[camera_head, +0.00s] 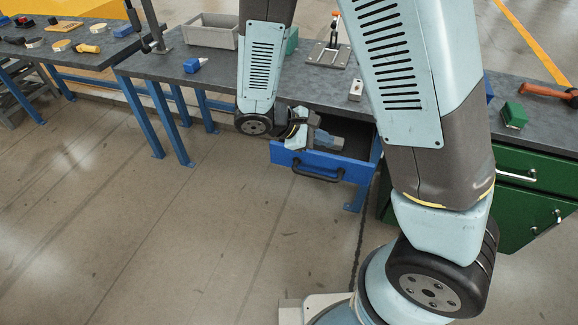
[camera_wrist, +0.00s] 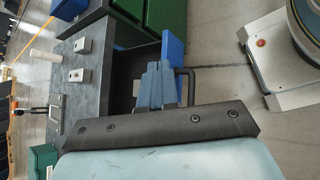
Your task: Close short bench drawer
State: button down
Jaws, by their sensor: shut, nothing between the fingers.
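The short bench drawer (camera_head: 288,160) is blue with a black bar handle (camera_head: 318,174) and stands pulled out below the grey bench top. Its dark inside shows behind the front panel. In the wrist view its blue front (camera_wrist: 174,50) and handle (camera_wrist: 190,84) are to the right of the fingers. My gripper (camera_head: 334,141) is shut and empty, lying sideways at the open drawer, just behind the top edge of the front panel. It also shows in the wrist view (camera_wrist: 158,68). I cannot tell whether the fingers touch the drawer.
The bench top (camera_head: 310,85) carries a grey bin (camera_head: 210,32), a metal plate with a clamp (camera_head: 328,55), a small metal block (camera_head: 356,90) and a green block (camera_head: 514,115). A green cabinet (camera_head: 530,185) stands right of the drawer. The floor in front is clear.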

jog(key=a+f+n+t+h, duration=0.1)
jog(key=a+f+n+t, duration=0.65)
jog(key=f, duration=0.25)
jog(key=n+t+y, duration=0.5)
jog(key=n+t, duration=0.2)
jog(key=n, duration=0.4)
send_near(292, 159)
jog(key=shift+m, duration=0.25)
jog(key=x, duration=0.7)
jog(key=shift+s+d, duration=0.1)
